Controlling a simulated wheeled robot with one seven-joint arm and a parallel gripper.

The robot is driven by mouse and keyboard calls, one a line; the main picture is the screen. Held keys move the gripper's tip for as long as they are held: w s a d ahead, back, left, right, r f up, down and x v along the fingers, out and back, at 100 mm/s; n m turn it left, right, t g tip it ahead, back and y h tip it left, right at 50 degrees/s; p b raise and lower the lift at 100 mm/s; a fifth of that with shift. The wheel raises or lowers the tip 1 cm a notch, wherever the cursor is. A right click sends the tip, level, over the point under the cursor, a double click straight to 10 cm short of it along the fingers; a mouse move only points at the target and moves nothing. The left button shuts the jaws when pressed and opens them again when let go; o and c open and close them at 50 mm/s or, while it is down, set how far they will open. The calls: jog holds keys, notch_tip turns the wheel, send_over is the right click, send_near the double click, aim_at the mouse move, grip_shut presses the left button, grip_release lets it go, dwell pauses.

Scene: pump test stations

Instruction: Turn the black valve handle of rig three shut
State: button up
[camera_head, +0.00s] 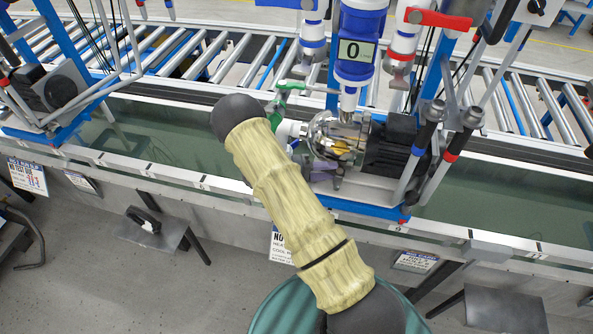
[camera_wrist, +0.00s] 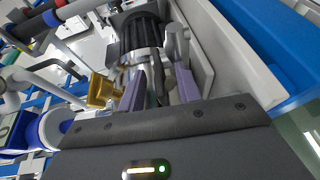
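In the wrist view, my gripper (camera_wrist: 160,84) has two purple fingers that stand apart. A thin black lever (camera_wrist: 157,72), which looks like the valve handle, shows in the gap between them, with space on both sides. I cannot tell whether a finger touches it. In the head view, my arm covers most of my gripper; a purple finger (camera_head: 338,178) shows at the foot of the pump rig (camera_head: 365,188). The black handle is not clearly visible there. I cannot read which rig number this is.
A brass part (camera_wrist: 100,91) sits left of the fingers, and a ribbed black motor (camera_wrist: 138,32) lies beyond them. A green handle (camera_head: 290,86) and a red handle (camera_head: 440,19) are on the same rig. A roller conveyor (camera_head: 215,50) runs behind.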

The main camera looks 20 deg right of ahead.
jog(key=b+v, duration=0.2)
jog(key=v, duration=1.4)
jog(key=shift+a, duration=0.25)
jog(key=shift+f, duration=0.1)
